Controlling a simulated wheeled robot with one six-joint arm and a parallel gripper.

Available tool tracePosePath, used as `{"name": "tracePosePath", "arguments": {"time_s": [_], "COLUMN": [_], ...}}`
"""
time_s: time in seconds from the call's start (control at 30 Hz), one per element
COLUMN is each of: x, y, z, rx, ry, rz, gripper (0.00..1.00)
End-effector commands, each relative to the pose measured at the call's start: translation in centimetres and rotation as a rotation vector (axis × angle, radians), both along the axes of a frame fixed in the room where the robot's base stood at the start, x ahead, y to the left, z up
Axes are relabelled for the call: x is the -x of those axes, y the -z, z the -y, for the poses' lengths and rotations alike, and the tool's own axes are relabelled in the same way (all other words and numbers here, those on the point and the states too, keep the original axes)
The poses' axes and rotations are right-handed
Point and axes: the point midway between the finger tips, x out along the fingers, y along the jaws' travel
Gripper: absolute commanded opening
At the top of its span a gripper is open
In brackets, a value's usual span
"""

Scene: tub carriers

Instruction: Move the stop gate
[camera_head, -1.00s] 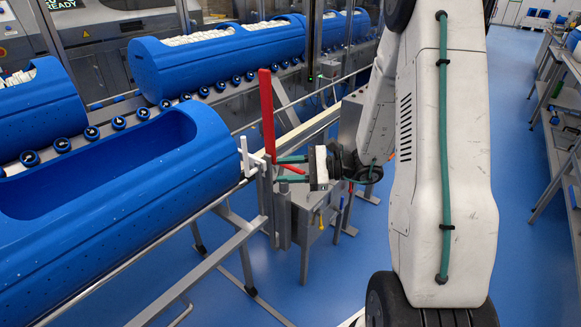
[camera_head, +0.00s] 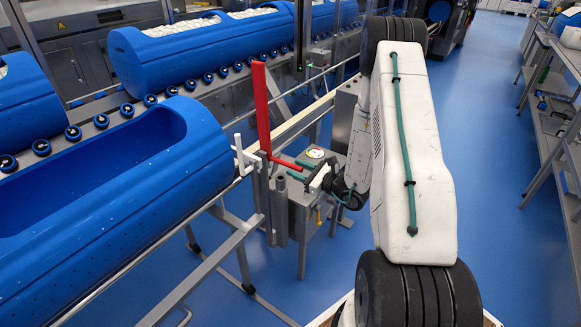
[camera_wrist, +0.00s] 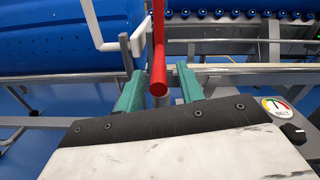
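The stop gate shows as a red upright bar (camera_head: 262,108) with a short red handle (camera_head: 287,163) at its foot and a white bracket (camera_head: 240,156) beside the end of the near blue tub (camera_head: 130,190). My gripper (camera_head: 297,171) reaches in from the right at the handle. In the wrist view the red handle (camera_wrist: 158,72) points at my gripper (camera_wrist: 160,72), with its round end between the two teal fingers. A gap shows on each side, so the fingers are open and not closed on it. The white bracket (camera_wrist: 118,44) is just beyond.
A grey rail and post (camera_head: 275,205) stand under the gate. A round belt dial (camera_head: 315,152) sits on a box beside my gripper; it is also in the wrist view (camera_wrist: 277,107). More blue tubs (camera_head: 200,50) stand on rollers behind.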

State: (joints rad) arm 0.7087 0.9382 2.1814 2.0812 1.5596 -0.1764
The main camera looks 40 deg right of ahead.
Motion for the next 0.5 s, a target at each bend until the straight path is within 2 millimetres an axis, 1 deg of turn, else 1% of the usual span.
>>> {"name": "tracePosePath", "arguments": {"time_s": [0.03,0.1,0.2,0.3,0.5], "x": [-0.7,-1.5,-2.2,-2.6,-2.6], "y": [0.0,0.0,0.0,0.0,0.0], "z": [-0.3,-0.7,-0.9,-1.1,-1.2], "rx": [0.002,0.001,0.0,0.0,0.0], "ry": [-0.002,-0.004,-0.002,-0.003,-0.003], "rz": [0.001,0.002,0.001,0.0,0.0], "gripper": [0.38,0.38,0.38,0.38,0.38]}}
